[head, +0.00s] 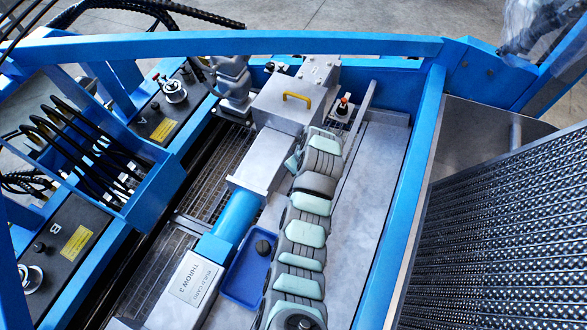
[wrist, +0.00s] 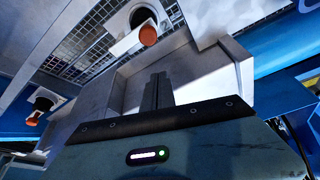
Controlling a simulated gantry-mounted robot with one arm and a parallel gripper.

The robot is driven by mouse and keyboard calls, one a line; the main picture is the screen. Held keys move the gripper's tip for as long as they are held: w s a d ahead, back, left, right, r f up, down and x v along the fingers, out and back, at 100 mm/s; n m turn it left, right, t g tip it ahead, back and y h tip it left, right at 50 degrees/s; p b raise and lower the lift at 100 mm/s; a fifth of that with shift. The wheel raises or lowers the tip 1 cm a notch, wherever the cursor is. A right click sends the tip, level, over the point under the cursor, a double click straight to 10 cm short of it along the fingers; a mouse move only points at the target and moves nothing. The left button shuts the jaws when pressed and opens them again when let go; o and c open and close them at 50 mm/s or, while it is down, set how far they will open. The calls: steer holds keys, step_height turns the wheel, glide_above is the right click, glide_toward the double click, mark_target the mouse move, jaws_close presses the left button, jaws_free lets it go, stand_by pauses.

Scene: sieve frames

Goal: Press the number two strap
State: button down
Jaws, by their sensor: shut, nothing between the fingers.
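My gripper (wrist: 158,77) shows in the wrist view with its two dark fingers together and nothing between them. They point up the picture over a grey metal surface. Ahead and to the left is a white cylinder with an orange-red end (wrist: 148,35), apart from the fingertips. A similar orange-red end (wrist: 40,103) is at far left. In the head view my teal-and-grey arm runs up the middle; its fingers cannot be made out. A red-topped fitting (head: 343,104) is just beyond its upper end. I cannot tell which part is the number two strap.
A grey housing (head: 283,112) with a yellow handle and a blue cylinder (head: 231,218) lie left of my arm. A card marked THROW (head: 196,280) and a blue tray (head: 246,283) are below. Blue frame beams (head: 240,46) surround the bay. The grey plate (head: 375,170) at right is clear.

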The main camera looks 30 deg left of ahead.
steer(key=v, duration=0.7)
steer(key=shift+w+r, duration=0.1)
stand_by(0.4)
